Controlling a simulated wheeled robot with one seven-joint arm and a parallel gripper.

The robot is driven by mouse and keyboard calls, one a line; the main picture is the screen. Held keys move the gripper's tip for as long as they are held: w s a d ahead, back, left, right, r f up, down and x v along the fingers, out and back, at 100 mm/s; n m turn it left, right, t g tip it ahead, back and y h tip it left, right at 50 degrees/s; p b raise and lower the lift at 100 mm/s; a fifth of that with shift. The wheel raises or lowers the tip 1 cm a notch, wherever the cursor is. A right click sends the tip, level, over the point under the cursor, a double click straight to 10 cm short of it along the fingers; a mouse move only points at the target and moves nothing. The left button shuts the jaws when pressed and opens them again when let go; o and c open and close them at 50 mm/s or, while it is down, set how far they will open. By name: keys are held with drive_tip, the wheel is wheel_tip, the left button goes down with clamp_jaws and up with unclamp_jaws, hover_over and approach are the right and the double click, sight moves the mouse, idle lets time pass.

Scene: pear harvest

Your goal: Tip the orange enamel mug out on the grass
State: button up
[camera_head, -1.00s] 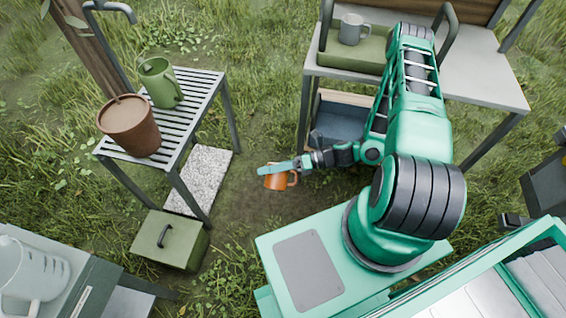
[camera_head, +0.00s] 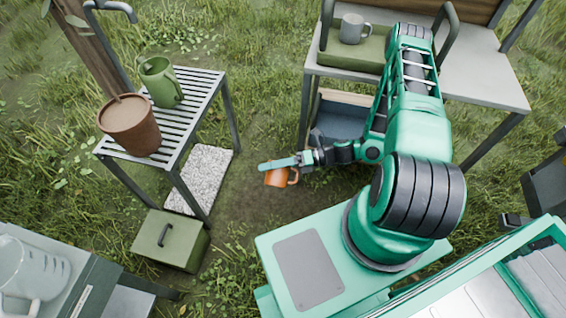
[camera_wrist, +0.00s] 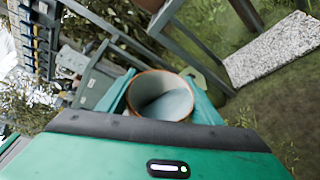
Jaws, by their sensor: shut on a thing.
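The orange enamel mug (camera_head: 277,178) is held by my gripper (camera_head: 279,163) above bare ground and grass between the slatted bench and the table. My gripper is shut on it. In the wrist view the mug (camera_wrist: 161,97) sits between the two teal fingers, its orange rim toward the camera and its pale inside showing. A greyish-blue surface shows in the mug; I cannot tell whether it is liquid or the bare inside. The mug looks slightly tilted in the head view. The grass (camera_head: 255,140) lies below and around it.
A slatted bench (camera_head: 190,110) at left bears a brown pot (camera_head: 130,125) and a green jug (camera_head: 160,82). A speckled slab (camera_head: 200,178) and a green box (camera_head: 170,240) are on the ground by it. A table (camera_head: 480,75) with a grey mug (camera_head: 352,28) stands at the upper right.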

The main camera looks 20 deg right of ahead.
drive_tip(key=shift+w+d+r+m+y+p, duration=0.15)
drive_tip(key=shift+r+m+y, duration=0.1)
drive_tip(key=shift+m, duration=0.25)
drive_tip(key=shift+w+a+r+m+y+p, duration=0.15)
drive_tip(key=shift+m+y, duration=0.1)
drive_tip(key=shift+m, duration=0.25)
idle(0.8)
drive_tip(key=shift+w+d+r+m+g+y, duration=0.2)
drive_tip(key=shift+w+d+m+g+y, duration=0.1)
drive_tip(key=shift+w+d+m, duration=0.35)
idle(0.7)
